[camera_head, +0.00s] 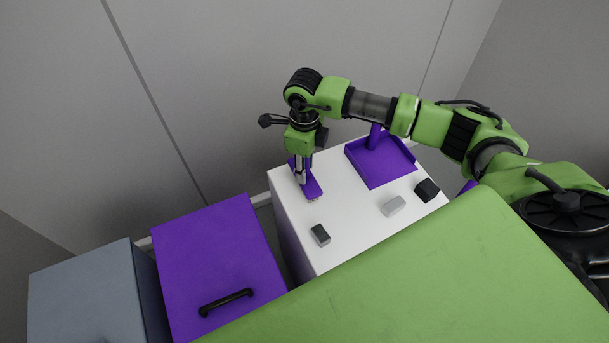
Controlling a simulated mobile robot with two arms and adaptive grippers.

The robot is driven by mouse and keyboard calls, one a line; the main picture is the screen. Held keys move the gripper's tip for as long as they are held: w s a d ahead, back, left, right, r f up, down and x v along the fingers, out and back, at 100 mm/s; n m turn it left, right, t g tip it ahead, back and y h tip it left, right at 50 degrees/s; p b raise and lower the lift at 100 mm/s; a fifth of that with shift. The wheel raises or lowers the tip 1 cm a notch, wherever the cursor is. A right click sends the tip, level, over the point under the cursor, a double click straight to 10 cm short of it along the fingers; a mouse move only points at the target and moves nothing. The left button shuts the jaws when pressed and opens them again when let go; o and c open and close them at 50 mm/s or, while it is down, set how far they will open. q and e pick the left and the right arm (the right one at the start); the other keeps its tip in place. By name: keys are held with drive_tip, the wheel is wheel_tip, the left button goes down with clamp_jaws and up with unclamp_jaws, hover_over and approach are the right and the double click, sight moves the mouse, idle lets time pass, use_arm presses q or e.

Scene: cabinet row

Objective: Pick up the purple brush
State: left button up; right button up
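The purple brush (313,189) is on or just above the left part of the white cabinet top (350,220), with its pale bristle end toward the near side. My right gripper (302,178) points down at the brush, and its grey fingers overlap the brush's far part. The fingers are too small and overlapped to tell whether they are shut on it. My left gripper is not in view.
A purple dustpan (383,170) stands right of the brush. A dark block (320,235), a light grey block (393,206) and a black block (427,190) lie nearer. A purple cabinet (210,245) and a blue-grey cabinet (80,290) stand left. A wall rises behind.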

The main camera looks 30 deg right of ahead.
clamp_jaws()
drive_tip(key=shift+w+r, duration=0.1)
drive_tip(key=shift+r, duration=0.05)
drive_tip(key=shift+r+b, duration=0.35)
drive_tip(key=shift+r, duration=0.3)
drive_tip(key=s+a+r+b, duration=0.2)
drive_tip(key=s+a+r, duration=0.3)
drive_tip(key=s+r, duration=0.6)
drive_tip(key=shift+s+r+b, duration=0.25)
drive_tip(key=shift+s+b, duration=0.15)
drive_tip(key=shift+s, duration=0.75)
drive_tip(key=c, duration=0.6)
unclamp_jaws()
